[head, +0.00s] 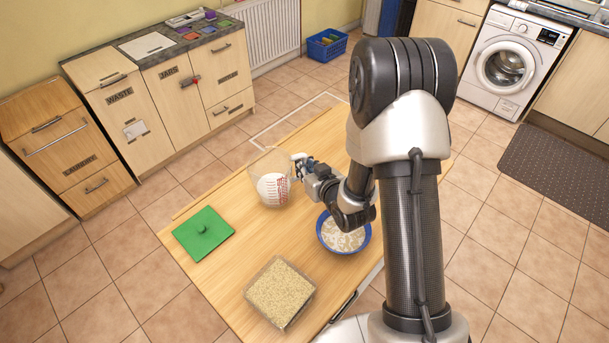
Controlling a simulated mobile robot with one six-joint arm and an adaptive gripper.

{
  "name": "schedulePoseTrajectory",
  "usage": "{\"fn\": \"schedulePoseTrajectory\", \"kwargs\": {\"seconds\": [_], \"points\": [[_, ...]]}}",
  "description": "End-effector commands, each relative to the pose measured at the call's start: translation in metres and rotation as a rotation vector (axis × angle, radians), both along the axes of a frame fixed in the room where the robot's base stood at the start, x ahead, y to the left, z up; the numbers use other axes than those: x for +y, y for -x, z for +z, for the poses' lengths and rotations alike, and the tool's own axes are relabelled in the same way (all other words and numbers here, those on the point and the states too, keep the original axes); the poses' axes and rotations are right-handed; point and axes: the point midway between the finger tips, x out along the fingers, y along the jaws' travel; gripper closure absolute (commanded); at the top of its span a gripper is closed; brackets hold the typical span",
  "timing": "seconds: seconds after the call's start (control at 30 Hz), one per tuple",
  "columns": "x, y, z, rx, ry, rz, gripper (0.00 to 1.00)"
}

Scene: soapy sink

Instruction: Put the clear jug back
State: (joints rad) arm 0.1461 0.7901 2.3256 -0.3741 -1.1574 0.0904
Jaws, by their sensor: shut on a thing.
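The clear jug (262,165) is at the far part of the wooden table (215,261), upright, with red markings and white contents low inside. My gripper (298,167) is at the jug's right side and is shut on it, seemingly at the handle; the fingertips are small and partly hidden. I cannot tell whether the jug's base touches the table. A blue bowl (325,244) with pale contents stands just nearer, below my wrist.
An open clear container (280,293) of grain stands at the near edge. Table between them is clear. Cabinets with a countertop (112,60) stand beyond, and a blue basket (327,45) is on the floor.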

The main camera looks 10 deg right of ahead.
Motion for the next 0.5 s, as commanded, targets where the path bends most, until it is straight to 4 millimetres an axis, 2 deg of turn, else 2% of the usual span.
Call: {"fn": "schedulePoseTrajectory", "kwargs": {"seconds": [0.1, 0.17, 0.5], "points": [[0.0, 0.0, -0.023, 0.002, -0.001, -0.001, 1.0], [0.0, 0.0, -0.03, 0.001, -0.002, -0.001, 1.0], [0.0, 0.0, -0.032, -0.003, -0.001, -0.001, 1.0]]}}
